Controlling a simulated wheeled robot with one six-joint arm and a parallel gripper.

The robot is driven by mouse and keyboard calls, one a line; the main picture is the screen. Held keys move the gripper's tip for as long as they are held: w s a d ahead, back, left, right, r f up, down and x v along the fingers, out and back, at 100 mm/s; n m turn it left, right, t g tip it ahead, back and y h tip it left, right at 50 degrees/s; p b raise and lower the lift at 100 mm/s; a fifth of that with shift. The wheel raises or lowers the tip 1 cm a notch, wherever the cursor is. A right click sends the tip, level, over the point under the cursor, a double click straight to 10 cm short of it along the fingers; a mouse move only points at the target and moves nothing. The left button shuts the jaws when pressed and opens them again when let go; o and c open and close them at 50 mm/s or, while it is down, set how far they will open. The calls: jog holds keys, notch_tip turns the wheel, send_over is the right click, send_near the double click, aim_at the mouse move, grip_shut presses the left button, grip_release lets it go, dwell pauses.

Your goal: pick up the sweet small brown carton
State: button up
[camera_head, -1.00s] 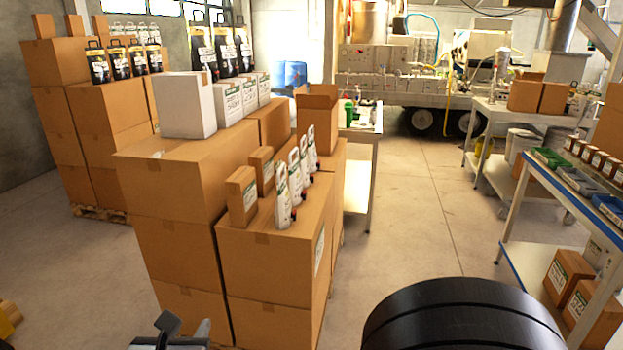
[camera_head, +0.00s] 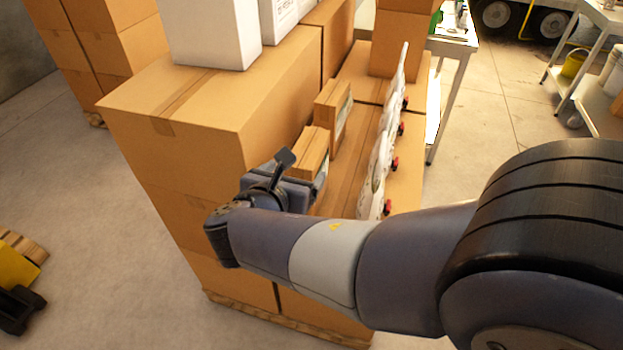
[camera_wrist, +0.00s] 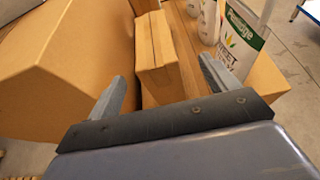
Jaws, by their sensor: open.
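The nearer small brown carton (camera_head: 312,148) stands upright on the lower stack of large boxes, with a label on its right side that I cannot read. In the wrist view this carton (camera_wrist: 156,72) lies ahead, between the lines of my two fingers. A second small brown carton (camera_head: 333,108) stands just behind it. My gripper (camera_wrist: 161,74) is open and empty, with one finger toward each side of the nearer carton. I cannot tell whether a finger touches it. In the head view my arm hides part of the gripper and the box top.
A taller large box (camera_head: 215,95) rises close on the left, with white cartons (camera_head: 212,30) on it. A row of white pouches (camera_head: 380,160) stands close on the right. A taller brown box (camera_head: 400,45) stands behind. Open floor (camera_head: 500,130) lies to the right.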

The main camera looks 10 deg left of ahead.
aim_at(301, 160)
jog(key=x, duration=0.3)
jog(key=shift+w+a+r, duration=0.1)
jog(key=shift+w+a, duration=0.1)
jog(key=shift+w, duration=0.1)
jog(key=shift+p+x, duration=0.5)
jog(key=shift+x, duration=2.5)
jog(key=shift+a, duration=0.1)
jog(key=shift+s, duration=0.1)
grip_shut()
jog(key=shift+r, duration=0.15)
